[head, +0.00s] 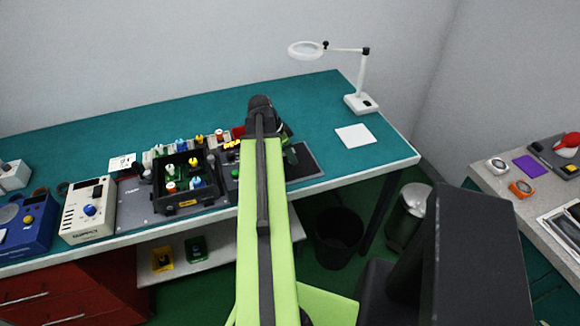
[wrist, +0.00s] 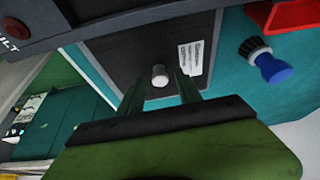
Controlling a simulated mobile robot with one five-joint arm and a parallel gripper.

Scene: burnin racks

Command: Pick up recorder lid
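A flat dark grey panel with a small pale knob, likely the recorder lid (wrist: 138,50), lies on the teal bench in the wrist view. A white printed label is on it. In the head view a dark panel (head: 308,162) shows at the bench's front edge, partly hidden by my arm. My gripper (wrist: 158,80) is open, its two dark green fingers apart. The pale knob (wrist: 160,74) appears between the fingertips; I see no contact, and the height gap is unclear. In the head view my gripper (head: 290,156) is mostly hidden behind my arm.
A black tray (head: 187,208) with several coloured parts stands left of my arm. A magnifier lamp (head: 361,103) and a white sheet (head: 355,136) are to the right. A blue-and-black brush-like item (wrist: 267,62) and a red bin (wrist: 290,14) lie near the panel.

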